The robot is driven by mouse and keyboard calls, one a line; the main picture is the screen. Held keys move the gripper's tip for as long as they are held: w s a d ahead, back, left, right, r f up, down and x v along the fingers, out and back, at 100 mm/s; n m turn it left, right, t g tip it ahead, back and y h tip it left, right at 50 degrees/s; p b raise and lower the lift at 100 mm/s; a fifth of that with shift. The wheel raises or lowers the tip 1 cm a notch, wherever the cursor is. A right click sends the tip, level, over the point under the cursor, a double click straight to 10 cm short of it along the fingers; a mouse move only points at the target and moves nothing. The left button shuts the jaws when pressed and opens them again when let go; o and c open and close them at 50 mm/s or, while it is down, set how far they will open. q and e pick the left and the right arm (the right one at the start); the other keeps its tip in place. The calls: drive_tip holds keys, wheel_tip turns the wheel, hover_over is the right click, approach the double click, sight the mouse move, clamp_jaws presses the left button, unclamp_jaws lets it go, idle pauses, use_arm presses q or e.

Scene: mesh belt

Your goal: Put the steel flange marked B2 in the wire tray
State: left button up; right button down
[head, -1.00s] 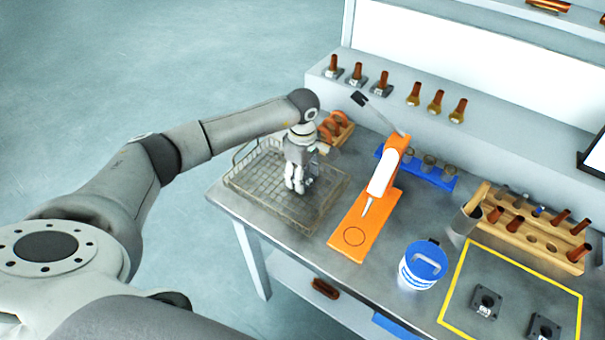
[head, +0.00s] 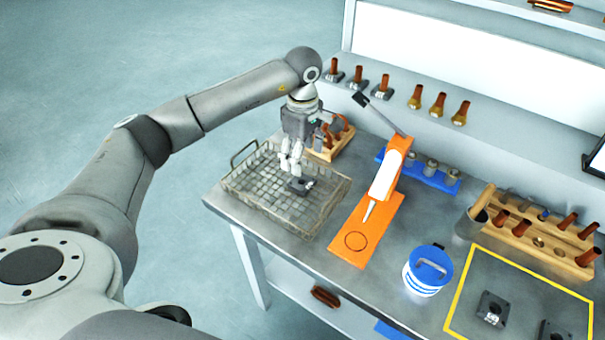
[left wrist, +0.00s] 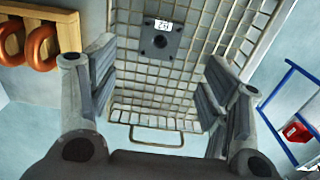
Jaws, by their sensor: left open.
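The wire tray (head: 262,203) stands at the left end of the bench. A dark square steel flange (head: 300,186) with a centre hole lies flat in it, on the mesh floor. In the left wrist view the flange (left wrist: 160,42) carries a small white label, too small to read surely. My left gripper (head: 290,165) is above the tray, pointing down, open and empty. In the left wrist view its fingers (left wrist: 158,85) are spread wide, with the flange beyond them, apart from both. My right gripper is not in view.
An orange press (head: 372,225) stands right of the tray. A wooden rack with orange rings (head: 322,150) stands behind the tray. A blue-lidded tub (head: 428,270) stands farther right. Another flange (head: 491,308) lies inside the yellow outline (head: 530,273).

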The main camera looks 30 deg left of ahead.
use_arm(q)
wheel_tip(320, 180, up, 4)
drive_tip(key=shift+f+b, duration=0.2)
drive_tip(key=shift+b, duration=0.1)
idle(1.8)
